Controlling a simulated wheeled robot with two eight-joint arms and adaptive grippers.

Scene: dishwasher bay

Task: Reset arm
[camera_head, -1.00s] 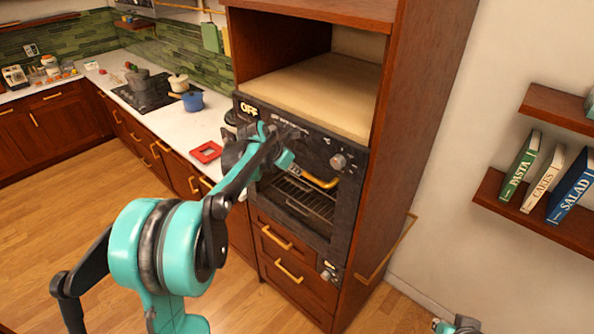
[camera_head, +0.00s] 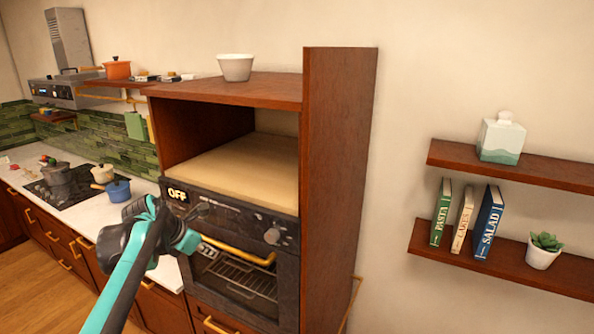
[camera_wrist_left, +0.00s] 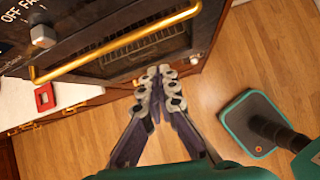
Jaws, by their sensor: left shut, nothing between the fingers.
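My left arm comes in from the lower left of the head view. Its gripper (camera_head: 208,247) is in front of the dark built-in oven (camera_head: 202,285), near the left end of the gold oven handle (camera_head: 240,250). In the left wrist view my left gripper (camera_wrist_left: 158,75) is shut and empty, its fingers together. The handle (camera_wrist_left: 120,45) lies beyond and to the left of the fingertips there, apart from them in the picture. The oven display reads OFF, and a rack shows through the front. My right gripper is not in view.
A wooden cabinet (camera_head: 335,190) encloses the oven, with an open niche above. A counter (camera_head: 150,188) with a blue pot (camera_head: 118,191) is on the left. Wall shelves (camera_head: 500,262) hold books on the right. The wrist view shows bare floor (camera_wrist_left: 225,65) beside the oven.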

